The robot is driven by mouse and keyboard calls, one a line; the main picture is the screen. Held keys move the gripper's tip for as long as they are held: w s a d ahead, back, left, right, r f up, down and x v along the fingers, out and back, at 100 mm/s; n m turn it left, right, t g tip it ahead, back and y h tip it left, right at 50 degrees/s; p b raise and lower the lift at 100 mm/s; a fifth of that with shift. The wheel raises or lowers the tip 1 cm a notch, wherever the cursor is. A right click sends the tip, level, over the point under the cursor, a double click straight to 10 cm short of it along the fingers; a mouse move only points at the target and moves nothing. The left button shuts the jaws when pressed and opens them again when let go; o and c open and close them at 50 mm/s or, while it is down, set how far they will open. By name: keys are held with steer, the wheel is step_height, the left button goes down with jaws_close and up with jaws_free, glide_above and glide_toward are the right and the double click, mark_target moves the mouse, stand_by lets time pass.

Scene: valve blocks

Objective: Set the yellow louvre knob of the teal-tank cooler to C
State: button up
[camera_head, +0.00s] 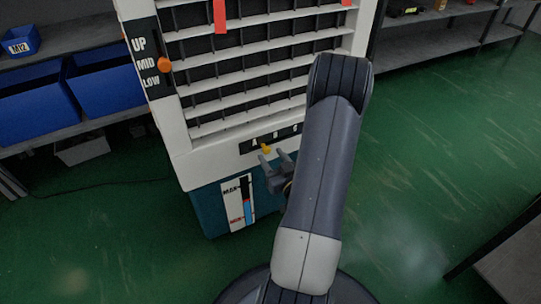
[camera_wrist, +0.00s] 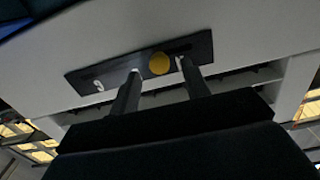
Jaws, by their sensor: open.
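The teal-tank cooler has a white louvred body (camera_head: 180,140) above a teal tank (camera_head: 211,210). A dark strip (camera_head: 286,132) marked A, B, C lies below the louvres. The yellow louvre knob (camera_head: 265,149) sticks out in front of it, seemingly around A to B; its exact setting is unclear. My gripper (camera_head: 274,158) is open and empty just below and beside the knob. In the wrist view the knob (camera_wrist: 159,63) appears between the two open fingertips (camera_wrist: 158,68), with no clear contact. There, one white letter, seemingly C, shows at the strip's left end (camera_wrist: 82,81).
An orange slider knob (camera_head: 164,64) sits at MID on the UP/MID/LOW scale. Red ribbons (camera_head: 220,16) hang on the grille. A tank gauge (camera_head: 238,203) is below. Blue bins (camera_head: 105,82) on shelves stand left; more shelving stands right. Green floor (camera_head: 430,170) is open at right.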

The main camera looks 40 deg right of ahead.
steer(key=shift+x, duration=0.85)
jaws_close()
